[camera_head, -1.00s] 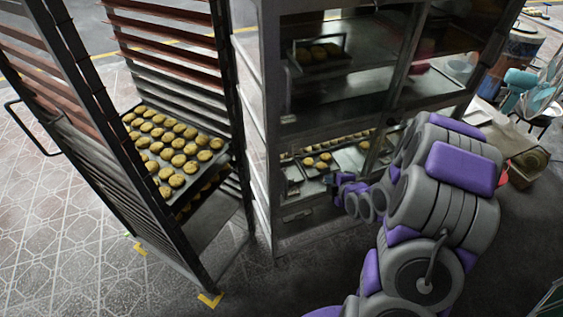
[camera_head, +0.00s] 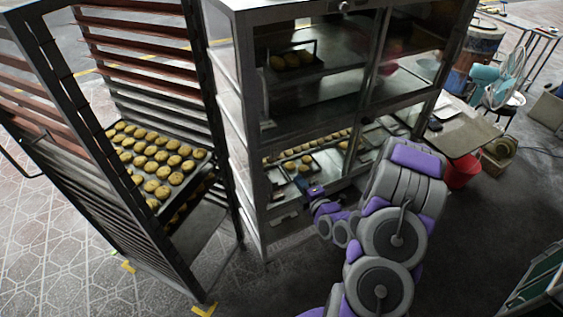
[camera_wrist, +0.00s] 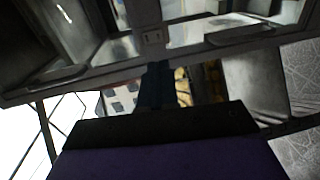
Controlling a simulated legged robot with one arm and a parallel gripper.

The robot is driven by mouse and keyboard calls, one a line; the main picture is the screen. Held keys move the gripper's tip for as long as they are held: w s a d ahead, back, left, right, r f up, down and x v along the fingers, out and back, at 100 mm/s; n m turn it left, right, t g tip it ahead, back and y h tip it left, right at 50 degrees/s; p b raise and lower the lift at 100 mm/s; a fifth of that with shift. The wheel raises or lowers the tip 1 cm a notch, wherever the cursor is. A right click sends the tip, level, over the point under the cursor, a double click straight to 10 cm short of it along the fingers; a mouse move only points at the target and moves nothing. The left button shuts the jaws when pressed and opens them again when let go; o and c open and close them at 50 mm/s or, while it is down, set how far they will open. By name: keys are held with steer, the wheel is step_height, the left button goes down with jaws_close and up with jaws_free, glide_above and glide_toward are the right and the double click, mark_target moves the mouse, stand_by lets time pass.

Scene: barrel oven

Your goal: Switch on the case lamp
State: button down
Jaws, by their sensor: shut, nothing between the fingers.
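The case (camera_head: 330,115) is a tall metal cabinet with glass panels, holding trays of buns. Its inside looks dim, and I see no lit lamp in it.
A tall rack (camera_head: 218,130) with a tray of buns (camera_head: 165,172) stands left of the case. To the right are a low table (camera_head: 465,135), a red bucket (camera_head: 461,172) and a teal fan (camera_head: 497,85).

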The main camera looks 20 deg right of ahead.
steer(key=shift+w+a+b, duration=0.55)
steer(key=shift+a+b, duration=0.05)
steer(key=shift+b, duration=0.7)
steer(key=b, duration=0.7)
glide_toward(276, 156)
steer(key=w, duration=0.5)
steer(key=shift+f, duration=0.3)
steer(key=shift+w+f, duration=0.1)
steer(key=shift+w, duration=0.85)
